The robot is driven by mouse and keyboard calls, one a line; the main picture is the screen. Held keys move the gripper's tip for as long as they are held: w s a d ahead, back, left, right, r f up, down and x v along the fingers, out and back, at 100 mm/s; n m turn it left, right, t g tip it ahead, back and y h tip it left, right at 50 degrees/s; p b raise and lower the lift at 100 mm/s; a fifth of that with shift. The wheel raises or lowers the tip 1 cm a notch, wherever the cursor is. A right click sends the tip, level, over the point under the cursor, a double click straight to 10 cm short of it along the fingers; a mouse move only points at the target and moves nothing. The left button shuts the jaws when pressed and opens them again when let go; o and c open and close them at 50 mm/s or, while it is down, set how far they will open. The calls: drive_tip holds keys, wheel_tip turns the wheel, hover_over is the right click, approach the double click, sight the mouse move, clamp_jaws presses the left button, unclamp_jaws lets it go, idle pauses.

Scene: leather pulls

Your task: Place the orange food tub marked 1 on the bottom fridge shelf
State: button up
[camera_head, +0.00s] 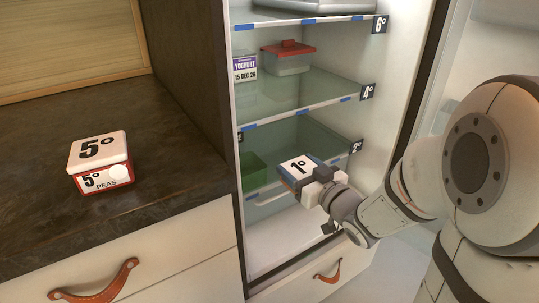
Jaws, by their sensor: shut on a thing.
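The tub marked 1 (298,165) has a white lid reading "1°"; its side colour is hard to make out. My gripper (318,182) is shut on the tub from the right and holds it up, slightly tilted in the picture. The tub is at the front of the open fridge, overlapping the front edge of the lowest glass shelf (268,193), tagged 2°. I cannot tell whether the tub touches this shelf. The tub and gripper hide part of the shelf's front.
A green box (253,168) stands on the lowest shelf at left. The 4° shelf (300,95) above carries a red-lidded container (288,57) and a yoghurt (244,68). A red-and-white peas tub marked 5 (100,162) sits on the dark counter (165,200).

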drive_tip(key=b+x, duration=0.2)
drive_tip(key=x, duration=1.8)
drive_tip(key=f+b, duration=0.1)
drive_tip(key=f, duration=0.1)
drive_tip(key=f+b, duration=0.1)
drive_tip(key=f, duration=0.1)
drive_tip(key=f+b, duration=0.1)
drive_tip(key=f, duration=0.1)
drive_tip(key=shift+s+d+f, duration=0.2)
drive_tip(key=shift+s, duration=0.1)
drive_tip(key=shift+w+a+f+b, duration=0.15)
drive_tip(key=shift+f+b, duration=0.1)
drive_tip(key=shift+b, duration=0.15)
drive_tip(key=shift+f, duration=0.2)
drive_tip(key=o, duration=1.1)
